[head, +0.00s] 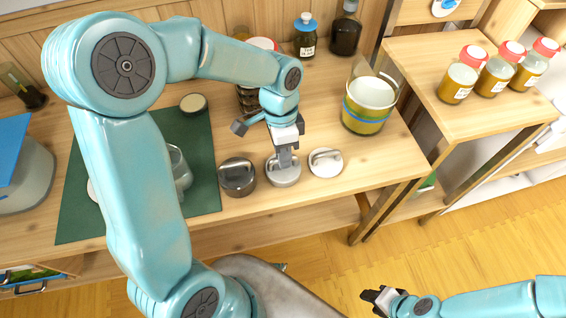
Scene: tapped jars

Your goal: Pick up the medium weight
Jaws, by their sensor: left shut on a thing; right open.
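Three round weights with handles stand in a row near the table's front edge: a dark one (237,179) on the left, a mid-grey one (284,174) in the middle, and a pale one (326,163) on the right. My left gripper (285,160) points down over the middle grey weight and is shut on its handle. The weight looks to be at table level; I cannot tell whether it touches the wood. My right gripper (376,298) is open and empty, low in front of the table over the floor.
A green mat (80,215) with a glass jar (180,170) lies left, partly behind my arm. A yellow-green jar (366,105) stands behind the weights. Dark bottles (345,35) stand at the back. Red-capped jars (461,78) stand on the right-hand shelf.

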